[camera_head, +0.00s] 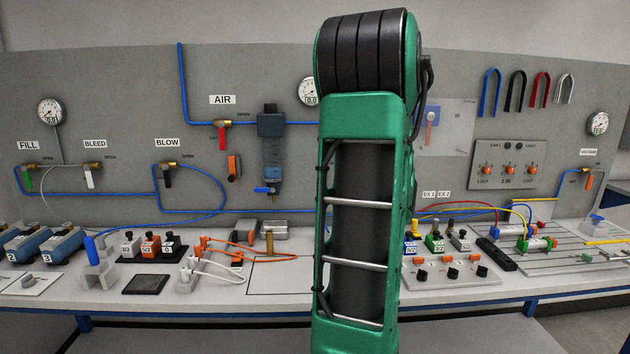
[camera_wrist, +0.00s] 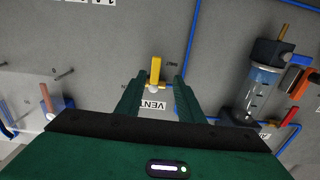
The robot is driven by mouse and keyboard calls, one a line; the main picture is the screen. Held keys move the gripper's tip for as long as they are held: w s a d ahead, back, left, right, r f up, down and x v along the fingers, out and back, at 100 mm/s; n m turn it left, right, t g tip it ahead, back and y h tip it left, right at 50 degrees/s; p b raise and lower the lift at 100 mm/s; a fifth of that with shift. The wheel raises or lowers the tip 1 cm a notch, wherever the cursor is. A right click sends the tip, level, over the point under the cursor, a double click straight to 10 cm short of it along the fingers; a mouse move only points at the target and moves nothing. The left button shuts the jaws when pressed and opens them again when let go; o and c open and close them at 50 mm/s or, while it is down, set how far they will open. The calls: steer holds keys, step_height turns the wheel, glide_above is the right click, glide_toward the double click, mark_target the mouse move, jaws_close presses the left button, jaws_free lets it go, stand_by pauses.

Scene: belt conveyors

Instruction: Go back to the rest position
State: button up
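My gripper (camera_wrist: 160,80) shows in the wrist view with its two green fingers apart and nothing held between them. A yellow valve lever (camera_wrist: 155,69) on the grey panel appears in the gap between the fingertips, with visible room on both sides. The label VENT (camera_wrist: 152,105) is partly seen between the fingers. In the head view my green arm (camera_head: 365,200) stands upright in the middle, and my gripper is hidden behind it. How far the fingertips are from the panel is hard to tell.
The grey panel (camera_head: 110,120) carries gauges, valves and blue tubing. A filter unit (camera_head: 272,150) is left of my arm and shows at right in the wrist view (camera_wrist: 262,85). The bench (camera_head: 250,300) holds several fittings and cables on both sides. Grey floor shows below it.

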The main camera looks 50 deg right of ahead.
steer(key=w+a+f+n+g+y, duration=0.2)
steer(key=a+f+y, duration=0.35)
steer(key=a, duration=0.55)
steer(key=w+a+f+n+g+y, duration=0.15)
steer(key=a+f+y, duration=0.4)
steer(key=a, duration=0.65)
steer(key=s+a+f+g+y, duration=0.3)
steer(key=s+a+g, duration=0.5)
steer(key=s+a, duration=0.9)
steer(key=shift+s+a+f, duration=0.2)
steer(key=shift+s+f, duration=0.35)
steer(key=shift+s, duration=0.15)
steer(key=shift+w, duration=0.15)
